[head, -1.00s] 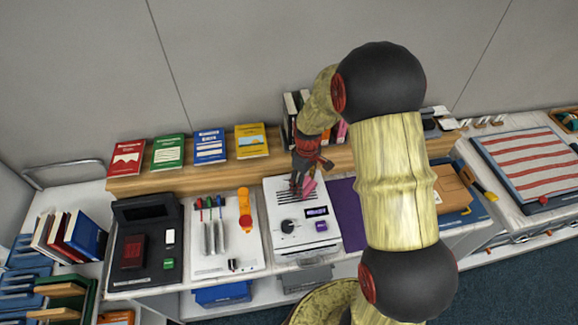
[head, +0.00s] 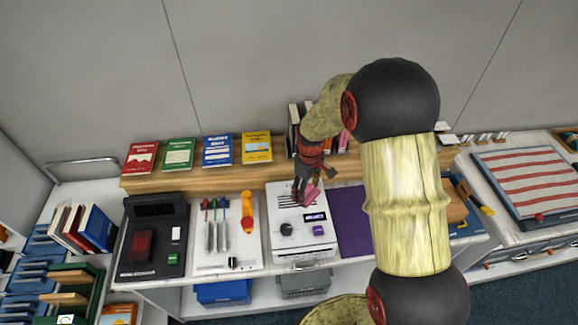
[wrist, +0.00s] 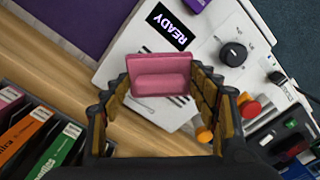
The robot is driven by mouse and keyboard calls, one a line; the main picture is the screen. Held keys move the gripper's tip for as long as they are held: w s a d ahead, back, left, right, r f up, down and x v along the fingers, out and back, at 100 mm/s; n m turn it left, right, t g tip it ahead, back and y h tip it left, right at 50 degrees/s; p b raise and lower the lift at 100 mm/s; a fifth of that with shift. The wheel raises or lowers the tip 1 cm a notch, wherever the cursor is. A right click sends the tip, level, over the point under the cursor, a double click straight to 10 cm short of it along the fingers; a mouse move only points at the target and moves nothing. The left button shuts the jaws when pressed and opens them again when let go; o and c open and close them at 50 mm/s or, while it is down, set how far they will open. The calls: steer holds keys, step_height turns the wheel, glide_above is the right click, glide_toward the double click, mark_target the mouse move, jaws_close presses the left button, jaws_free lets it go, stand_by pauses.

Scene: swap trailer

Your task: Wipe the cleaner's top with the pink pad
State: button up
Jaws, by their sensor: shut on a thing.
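The cleaner (head: 318,247) is a white box with a dark knob, a small lit display, a purple button and dark slots on top. The wrist view shows its white top (wrist: 205,45) with the display reading READY. My gripper (head: 304,190) is over the back part of the cleaner's top. It is shut on the pink pad (head: 312,193). In the wrist view the pad (wrist: 162,75) sits between the fingers, covering part of the slots beside the display. I cannot tell whether the pad touches the top.
A white tray with tools (head: 228,258) and a black device (head: 150,250) stand left of the cleaner. A purple mat (head: 349,222) lies to its right. Behind is a wooden shelf (head: 280,172) with booklets and upright books. My arm hides part of the right side.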

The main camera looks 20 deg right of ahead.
steer(key=shift+r+p, duration=0.7)
steer(key=shift+r, duration=0.75)
